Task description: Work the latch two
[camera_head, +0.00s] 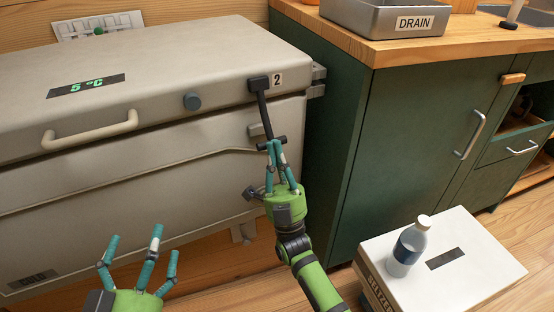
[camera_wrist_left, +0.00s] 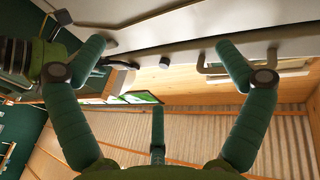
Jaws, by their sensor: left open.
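Latch two is a black lever (camera_head: 264,112) at the right front corner of the grey chest, beside a label "2" (camera_head: 278,79). It hangs from the lid down over the front, slightly tilted, and ends in a short crossbar. My right gripper (camera_head: 275,146) has its teal fingers drawn together at this crossbar; they partly hide it. My left gripper (camera_head: 139,250) is open and empty, low in front of the chest. Its spread fingers also show in the left wrist view (camera_wrist_left: 158,60).
The chest lid (camera_head: 165,60) looks closed and has a pale handle (camera_head: 90,130) and a blue-grey knob (camera_head: 192,101). A green cabinet (camera_head: 420,140) stands close at right, with a drain tray (camera_head: 385,17) on top. A bottle (camera_head: 409,246) stands on a white box (camera_head: 465,275).

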